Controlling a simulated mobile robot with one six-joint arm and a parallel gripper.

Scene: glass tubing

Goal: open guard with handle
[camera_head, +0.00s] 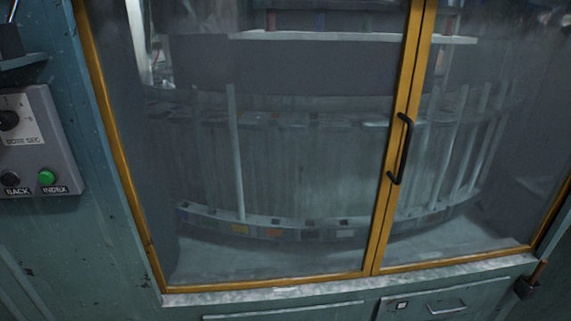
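The guard (290,165) is a pair of clear panels in yellow-orange frames, seen in the head view. The two frames meet along a slightly tilted upright seam right of centre, and the guard looks shut. Nothing touches the handle. My gripper is not in view.
Behind the panels is a large round machine with upright glass tubes (236,150). At left, a grey control box (38,140) carries a knob and a green button (46,177). Below the guard are a pale ledge (285,292) and a drawer (445,306).

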